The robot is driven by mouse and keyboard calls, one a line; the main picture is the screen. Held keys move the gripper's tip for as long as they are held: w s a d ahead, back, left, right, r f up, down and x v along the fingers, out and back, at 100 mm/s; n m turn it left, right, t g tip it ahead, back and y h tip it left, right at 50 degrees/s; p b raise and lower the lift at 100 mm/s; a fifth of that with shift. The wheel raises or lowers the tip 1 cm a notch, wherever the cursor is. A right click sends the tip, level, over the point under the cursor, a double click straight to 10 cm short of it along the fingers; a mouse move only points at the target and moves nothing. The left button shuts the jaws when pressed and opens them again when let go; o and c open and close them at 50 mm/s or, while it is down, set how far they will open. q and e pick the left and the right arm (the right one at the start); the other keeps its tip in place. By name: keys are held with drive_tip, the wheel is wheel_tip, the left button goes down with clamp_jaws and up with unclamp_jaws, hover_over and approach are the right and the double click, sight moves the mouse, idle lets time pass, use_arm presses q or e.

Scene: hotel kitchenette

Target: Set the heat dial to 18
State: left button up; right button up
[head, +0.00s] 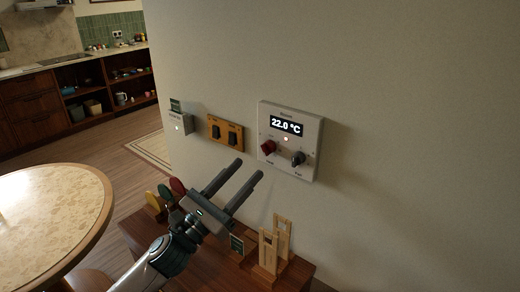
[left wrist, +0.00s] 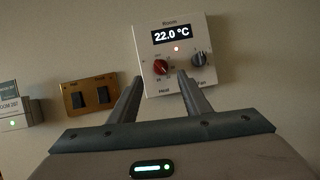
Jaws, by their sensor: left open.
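The white thermostat panel (head: 307,138) is on the wall, and its display (head: 286,126) reads 22.0 °C. The red heat dial (head: 268,147) is at its lower left and the grey fan dial (head: 298,158) at its lower right. My left gripper (head: 248,169) is open and empty, below and left of the panel in the head view. In the left wrist view, the red heat dial (left wrist: 161,67) shows between the two open fingertips (left wrist: 159,78), apart from them as far as I can tell. My right gripper is not in view.
A brass plate with two dark switches (head: 225,132) and a small white box (head: 180,123) are on the wall to the left. Below stands a wooden cabinet (head: 205,270) with wooden stands (head: 274,246) and coloured discs (head: 177,187). A round table (head: 50,215) is at left.

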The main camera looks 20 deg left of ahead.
sight(267, 148)
use_arm(q)
drive_tip(key=shift+p+x, duration=1.15)
drive_tip(key=shift+x, duration=2.25)
drive_tip(key=c, duration=1)
